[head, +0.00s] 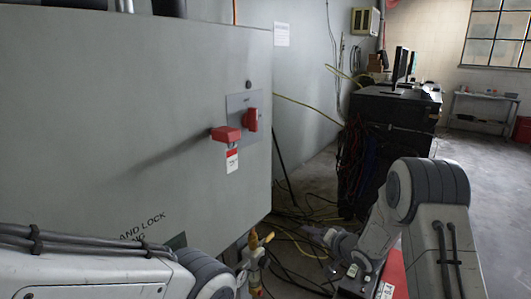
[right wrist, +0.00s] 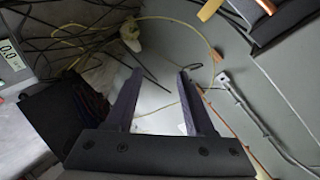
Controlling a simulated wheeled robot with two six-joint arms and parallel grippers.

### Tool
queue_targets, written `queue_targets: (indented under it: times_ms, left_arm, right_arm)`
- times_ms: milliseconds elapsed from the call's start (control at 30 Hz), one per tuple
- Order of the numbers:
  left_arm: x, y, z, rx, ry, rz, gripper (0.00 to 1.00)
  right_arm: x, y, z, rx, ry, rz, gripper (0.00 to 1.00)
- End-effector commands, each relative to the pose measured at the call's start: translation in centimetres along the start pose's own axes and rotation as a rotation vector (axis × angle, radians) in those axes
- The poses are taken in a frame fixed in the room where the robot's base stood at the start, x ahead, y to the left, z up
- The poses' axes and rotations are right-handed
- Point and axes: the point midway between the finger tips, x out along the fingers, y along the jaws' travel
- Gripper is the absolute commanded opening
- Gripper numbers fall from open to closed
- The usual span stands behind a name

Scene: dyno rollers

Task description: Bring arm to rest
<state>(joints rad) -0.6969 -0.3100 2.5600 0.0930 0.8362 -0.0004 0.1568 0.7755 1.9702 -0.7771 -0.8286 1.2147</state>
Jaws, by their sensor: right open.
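My right gripper (right wrist: 158,76) shows in the right wrist view with its two dark fingers apart. Nothing is held between them; a pale surface and a thin yellow cable show beyond. In the head view my right arm (head: 428,195) comes in at the lower right, bent at a grey joint, with its white link sloping down. I cannot make out its fingers clearly there. My left arm (head: 90,270) lies across the lower left of the head view; its gripper is not in view.
A large grey cabinet (head: 120,110) with a red switch handle (head: 251,120), red lock (head: 226,134) and hanging tag (head: 232,160) fills the left. Loose cables (head: 300,235) cover the floor near a yellow valve (head: 254,241). A black desk (head: 395,105) stands behind. Floor is free at right.

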Motion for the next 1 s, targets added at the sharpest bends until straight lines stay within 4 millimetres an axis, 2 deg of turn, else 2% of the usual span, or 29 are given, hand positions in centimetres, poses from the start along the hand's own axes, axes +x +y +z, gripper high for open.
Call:
queue_targets:
  times_ms: [67, 167, 300, 400, 633, 700, 867, 1000]
  left_arm:
    - [0.0, 0.0, 0.0, 0.000, 0.000, 0.000, 0.50]
    - [0.0, 0.0, 0.0, 0.000, 0.000, 0.000, 0.50]
    - [0.0, 0.0, 0.0, 0.000, 0.000, 0.000, 0.50]
    - [0.0, 0.0, 0.0, 0.000, 0.000, 0.000, 0.50]
    - [0.0, 0.0, 0.0, 0.000, 0.000, 0.000, 0.50]
    - [-1.3, 0.1, -0.1, 0.000, 0.000, 0.000, 0.50]
    - [-3.0, 0.2, -0.2, 0.000, 0.000, 0.000, 0.50]
    - [-4.7, 0.3, -0.3, 0.000, 0.000, 0.000, 0.50]
  right_arm:
    - [-3.1, 0.1, -0.4, -0.127, 0.003, 0.171, 0.54]
    - [-8.0, 0.9, 0.7, -0.259, -0.064, 0.378, 0.54]
    - [-15.0, 1.7, 4.5, -0.378, -0.244, 0.573, 0.54]
    - [-19.4, 1.7, 7.7, -0.426, -0.385, 0.639, 0.54]
    - [-27.1, 0.8, 14.6, -0.484, -0.673, 0.656, 0.54]
    - [-27.6, -2.1, 15.3, -0.539, -0.720, 0.616, 0.54]
    - [-29.4, -7.5, 17.8, -0.653, -0.826, 0.533, 0.54]
    - [-32.3, -12.2, 20.2, -0.767, -0.932, 0.451, 0.54]
